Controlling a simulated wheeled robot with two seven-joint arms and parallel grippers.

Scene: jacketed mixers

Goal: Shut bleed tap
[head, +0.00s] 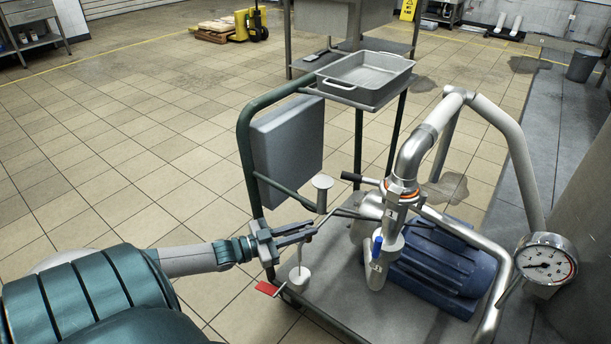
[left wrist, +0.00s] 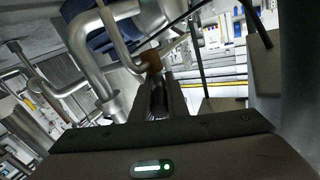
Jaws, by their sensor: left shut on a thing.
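My left gripper (head: 314,231) reaches in from the left over the cart. Its jaws are shut at a thin grey rod (head: 327,217), which slants up to the right toward the pipework. I cannot tell whether this rod is the bleed tap's handle. In the left wrist view the fingers (left wrist: 158,92) are close together, with a brownish part at their tips; what lies between them is mostly hidden. A small blue-handled valve (head: 377,246) sits on the steel pipe body to the right, apart from the gripper. My right gripper is not in view.
The cart (head: 340,305) carries a blue motor (head: 440,262), a bent steel pipe (head: 415,150) and a grey tray (head: 366,76). A pressure gauge (head: 545,262) is at right. A small white cup (head: 299,276) and red tag (head: 267,288) are below the gripper. Left floor is clear.

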